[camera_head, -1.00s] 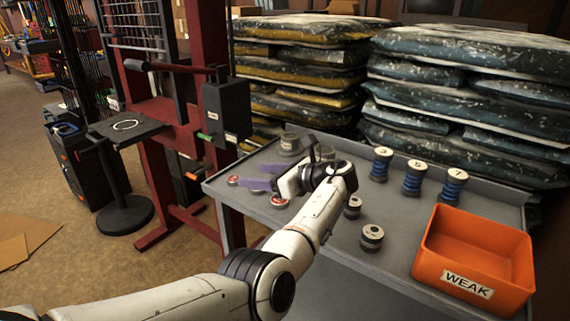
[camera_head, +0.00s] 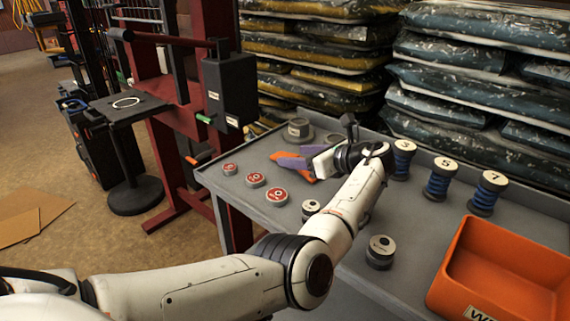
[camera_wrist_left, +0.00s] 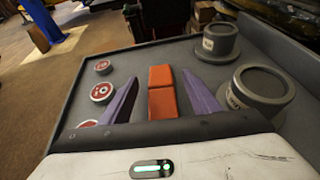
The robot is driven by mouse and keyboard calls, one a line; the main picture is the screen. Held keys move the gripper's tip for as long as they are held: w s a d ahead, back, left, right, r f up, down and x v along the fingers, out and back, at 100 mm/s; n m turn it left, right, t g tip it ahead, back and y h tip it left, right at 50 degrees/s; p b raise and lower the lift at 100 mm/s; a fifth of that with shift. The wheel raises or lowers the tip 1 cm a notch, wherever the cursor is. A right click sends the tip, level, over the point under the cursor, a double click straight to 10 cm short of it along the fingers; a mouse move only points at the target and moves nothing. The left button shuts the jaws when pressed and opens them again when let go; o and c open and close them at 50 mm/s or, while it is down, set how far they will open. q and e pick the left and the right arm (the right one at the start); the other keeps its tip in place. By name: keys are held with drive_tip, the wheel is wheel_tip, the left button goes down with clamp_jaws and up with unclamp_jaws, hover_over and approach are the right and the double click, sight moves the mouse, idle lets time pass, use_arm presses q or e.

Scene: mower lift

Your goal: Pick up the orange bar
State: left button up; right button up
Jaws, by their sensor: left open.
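The orange bar (camera_head: 293,164) lies on the grey bench, partly hidden by my left gripper (camera_head: 296,156) in the head view. In the left wrist view the bar (camera_wrist_left: 162,92) looks like two orange blocks end to end. It sits between the two purple fingers of the left gripper (camera_wrist_left: 160,78), with a gap visible on each side. The left gripper is open and holds nothing. Whether the fingertips touch the bench cannot be told. My right gripper is in neither view.
Red-topped discs (camera_head: 256,180) lie left of the bar. Grey cylinders (camera_wrist_left: 257,90) stand close right of the fingers in the wrist view. Blue spools (camera_head: 441,178), dark round weights (camera_head: 380,252) and an orange bin (camera_head: 505,270) occupy the bench's right side.

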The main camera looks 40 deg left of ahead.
sight(285, 155)
use_arm(q)
drive_tip(key=shift+w+a+f+b, duration=0.2)
drive_tip(key=shift+a+f+b, duration=0.75)
drive_tip(key=shift+a+b, duration=0.1)
drive_tip(key=shift+w+a+f, duration=0.1)
drive_tip(key=shift+a, duration=0.5)
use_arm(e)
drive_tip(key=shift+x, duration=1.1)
use_arm(q)
drive_tip(key=shift+c, duration=0.2)
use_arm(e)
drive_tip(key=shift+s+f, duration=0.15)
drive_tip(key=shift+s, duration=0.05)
use_arm(q)
clamp_jaws()
drive_tip(key=shift+r, duration=0.3)
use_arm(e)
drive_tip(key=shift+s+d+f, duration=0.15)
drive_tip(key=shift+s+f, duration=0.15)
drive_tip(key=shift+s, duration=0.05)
